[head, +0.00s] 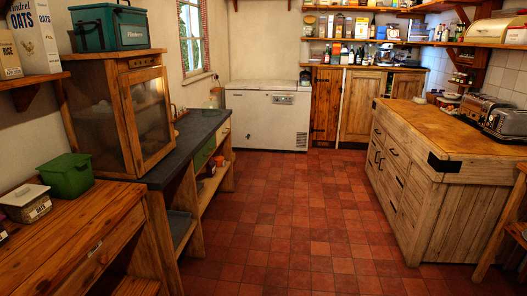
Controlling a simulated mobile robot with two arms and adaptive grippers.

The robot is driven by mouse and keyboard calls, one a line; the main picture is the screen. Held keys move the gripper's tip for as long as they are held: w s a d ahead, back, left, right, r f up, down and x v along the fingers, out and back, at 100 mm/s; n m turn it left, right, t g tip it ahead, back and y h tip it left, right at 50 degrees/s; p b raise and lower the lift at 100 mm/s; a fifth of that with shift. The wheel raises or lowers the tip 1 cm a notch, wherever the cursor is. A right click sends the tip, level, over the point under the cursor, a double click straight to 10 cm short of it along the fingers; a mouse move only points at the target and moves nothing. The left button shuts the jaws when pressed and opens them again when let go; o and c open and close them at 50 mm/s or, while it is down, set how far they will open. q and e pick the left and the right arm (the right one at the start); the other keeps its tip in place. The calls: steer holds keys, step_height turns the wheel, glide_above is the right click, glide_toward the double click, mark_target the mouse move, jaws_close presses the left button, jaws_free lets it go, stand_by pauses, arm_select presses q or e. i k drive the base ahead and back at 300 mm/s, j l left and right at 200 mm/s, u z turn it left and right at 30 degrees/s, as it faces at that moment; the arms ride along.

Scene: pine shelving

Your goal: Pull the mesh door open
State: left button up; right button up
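A wooden cabinet (98,118) stands on the left, at the near end of a dark worktop. Its mesh door (149,117) has a wooden frame around a grey, see-through panel and faces the room. The door looks shut against the cabinet. Faint shapes show behind the mesh, too dim to name. Neither of my grippers is in view.
A teal box (108,28) sits on top of the cabinet. A green tub (68,176) and a lidded container (25,203) are on the near-left wooden surface. A wooden island (440,150) with toasters stands right. The red tiled floor (290,220) between is clear.

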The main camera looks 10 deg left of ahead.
mark_target(125, 81)
steer(key=i+l+u, duration=0.15)
steer(key=i+u, duration=0.3)
steer(key=i+l+u, duration=0.3)
steer(key=i+u, duration=0.2)
steer(key=i+l+u, duration=0.45)
steer(key=i+l, duration=0.05)
